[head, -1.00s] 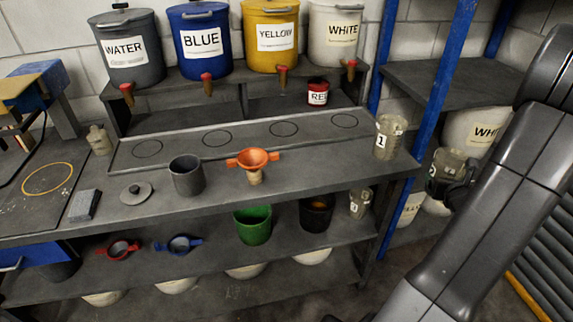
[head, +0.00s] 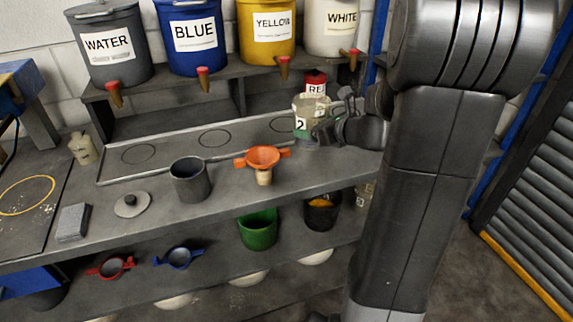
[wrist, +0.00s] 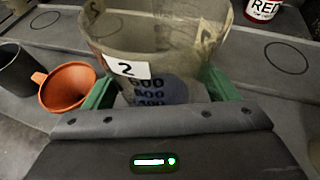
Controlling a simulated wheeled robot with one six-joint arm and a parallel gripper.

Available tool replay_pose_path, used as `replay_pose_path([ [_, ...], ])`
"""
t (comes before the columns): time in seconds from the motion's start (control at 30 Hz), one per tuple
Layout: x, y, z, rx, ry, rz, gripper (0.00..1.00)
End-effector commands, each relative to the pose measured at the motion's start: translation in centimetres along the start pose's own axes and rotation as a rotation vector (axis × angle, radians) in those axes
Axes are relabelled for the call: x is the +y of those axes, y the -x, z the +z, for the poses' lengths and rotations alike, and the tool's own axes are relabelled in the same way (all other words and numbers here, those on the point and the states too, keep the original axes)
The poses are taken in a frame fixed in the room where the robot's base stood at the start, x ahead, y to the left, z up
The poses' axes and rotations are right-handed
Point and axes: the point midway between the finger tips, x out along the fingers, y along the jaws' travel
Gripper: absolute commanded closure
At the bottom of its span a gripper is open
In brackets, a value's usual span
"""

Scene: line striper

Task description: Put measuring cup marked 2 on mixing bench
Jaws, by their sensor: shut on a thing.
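The measuring cup marked 2 (head: 302,117) is a see-through, stained beaker with a white label. My gripper (head: 318,132) is shut on it and holds it upright over the right part of the mixing bench (head: 225,195). In the wrist view the cup (wrist: 150,40) sits between two green finger pads, with its label and printed scale facing the camera. Whether its base touches the bench top cannot be told. My arm hides the right end of the bench.
An orange funnel (head: 263,158) stands left of the cup, with a grey pot (head: 188,180) beyond it. A red can labelled RED (head: 315,82) is behind the cup. Labelled drums (head: 195,35) line the back shelf. The bench front between lid (head: 132,204) and funnel is partly free.

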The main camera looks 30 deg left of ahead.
Motion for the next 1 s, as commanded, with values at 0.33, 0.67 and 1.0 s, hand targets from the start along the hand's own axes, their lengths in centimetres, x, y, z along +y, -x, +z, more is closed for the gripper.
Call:
replay_pose_path([
  [0.33,0.1,-1.9,-4.7,0.002,-0.005,-0.002,0.56],
  [0.67,0.2,-2.9,-7.2,0.0,-0.001,-0.003,0.56],
  [1.0,0.2,-3.1,-7.5,0.0,-0.001,-0.003,0.14],
])
